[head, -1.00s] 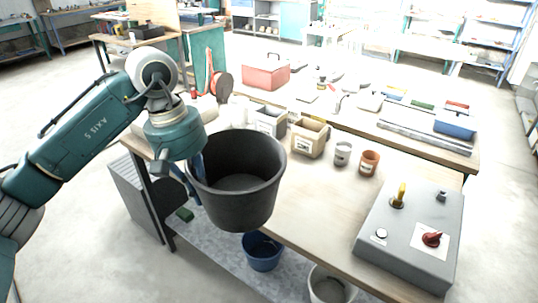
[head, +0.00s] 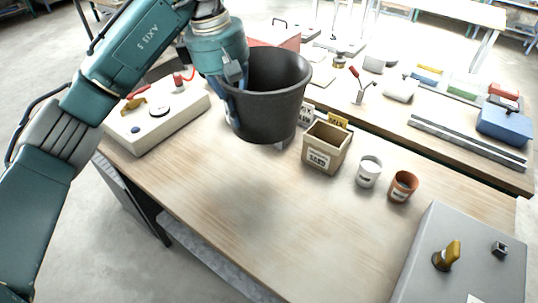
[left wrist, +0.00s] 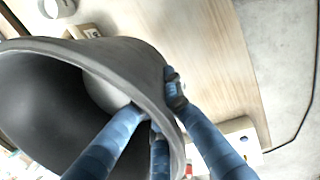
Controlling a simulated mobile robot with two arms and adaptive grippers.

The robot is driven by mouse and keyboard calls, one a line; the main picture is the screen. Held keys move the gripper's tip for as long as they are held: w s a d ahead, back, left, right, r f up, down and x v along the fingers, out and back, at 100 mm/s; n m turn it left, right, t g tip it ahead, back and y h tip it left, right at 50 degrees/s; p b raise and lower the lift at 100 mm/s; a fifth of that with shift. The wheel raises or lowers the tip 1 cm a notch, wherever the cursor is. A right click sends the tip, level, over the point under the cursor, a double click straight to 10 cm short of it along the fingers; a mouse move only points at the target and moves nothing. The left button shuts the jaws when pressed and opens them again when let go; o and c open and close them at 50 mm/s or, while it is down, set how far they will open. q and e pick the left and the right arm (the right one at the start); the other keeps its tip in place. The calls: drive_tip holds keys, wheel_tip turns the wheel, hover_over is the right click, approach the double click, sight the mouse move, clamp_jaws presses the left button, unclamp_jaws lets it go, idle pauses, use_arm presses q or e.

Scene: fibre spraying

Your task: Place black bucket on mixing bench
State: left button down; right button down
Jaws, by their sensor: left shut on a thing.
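The black bucket (head: 275,110) is upright or nearly so, held over the far part of the wooden mixing bench (head: 240,205) in the head view. A faint shadow lies on the bench below it, and it appears to hang a little above the top. My left gripper (head: 232,95) is shut on the bucket's left wall at the rim. In the left wrist view the blue fingers (left wrist: 165,105) straddle the rim of the bucket (left wrist: 110,62), with bare bench top (left wrist: 212,60) beyond. The bucket looks empty. My right gripper is not in view.
A labelled tan box (head: 325,147), a white cup (head: 369,171) and an orange-brown cup (head: 403,186) stand right of the bucket. A cream control box (head: 155,118) is at the left, a grey one (head: 465,262) at the front right. The bench's middle is clear.

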use_arm(q)
drive_tip(key=shift+f, duration=0.3)
wheel_tip(320, 180, down, 18)
drive_tip(key=p, duration=0.5)
drive_tip(key=shift+s+r, duration=0.1)
drive_tip(key=shift+s, duration=0.05)
drive_tip(key=shift+f, duration=0.45)
drive_tip(key=c, duration=2.2)
unclamp_jaws()
drive_tip(key=shift+s+f, duration=0.1)
drive_tip(key=shift+f, duration=0.15)
drive_tip(key=o, duration=0.3)
drive_tip(key=shift+r, duration=0.1)
